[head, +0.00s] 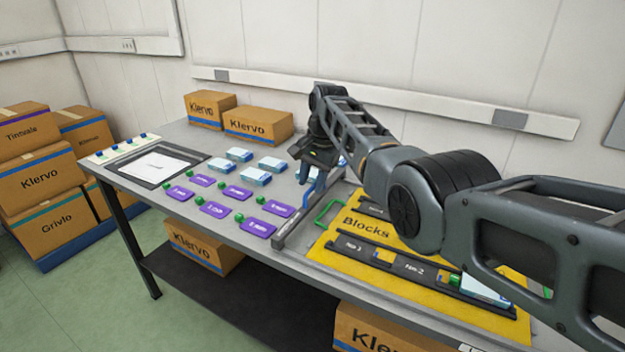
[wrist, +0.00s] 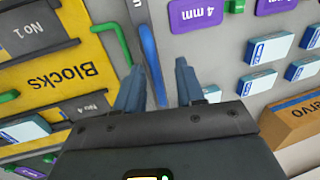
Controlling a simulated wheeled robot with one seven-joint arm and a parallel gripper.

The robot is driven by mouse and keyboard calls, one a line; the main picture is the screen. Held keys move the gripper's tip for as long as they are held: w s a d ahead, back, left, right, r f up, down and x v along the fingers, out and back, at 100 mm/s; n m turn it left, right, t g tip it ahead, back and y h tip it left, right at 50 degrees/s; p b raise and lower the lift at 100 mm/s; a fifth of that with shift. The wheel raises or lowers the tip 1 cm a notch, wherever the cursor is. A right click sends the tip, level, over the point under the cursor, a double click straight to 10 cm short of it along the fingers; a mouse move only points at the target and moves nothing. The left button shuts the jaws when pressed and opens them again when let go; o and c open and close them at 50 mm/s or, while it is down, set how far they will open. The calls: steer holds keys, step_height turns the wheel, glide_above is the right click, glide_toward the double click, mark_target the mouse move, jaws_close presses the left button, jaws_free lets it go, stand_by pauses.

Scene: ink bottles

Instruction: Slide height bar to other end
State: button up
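The height bar appears as a grey strip (head: 293,222) on the table between the purple cards and the yellow mat. It also shows at the top of the wrist view (wrist: 136,12), with a bright blue bar (wrist: 150,62) along it. My gripper (head: 308,180) is over the bar's far part, pointing down. In the wrist view its two blue-grey fingers (wrist: 158,75) are apart, with the blue bar's end between them in the picture. I cannot tell whether they touch it. The bar's far end is hidden by my gripper and arm.
The yellow "Blocks" mat (head: 322,252) with a green handle (head: 327,213) lies right of the bar. Several purple cards (head: 260,228), green pieces and white-blue boxes (head: 257,177) lie left. Klervo cartons (head: 258,124) stand at the back. A framed white sheet (head: 160,167) lies far left.

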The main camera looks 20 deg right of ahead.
step_height(320, 180, up, 8)
steer(key=s, duration=0.1)
steer(key=shift+s+d+f, duration=0.15)
steer(key=shift+d, duration=0.3)
stand_by(0.4)
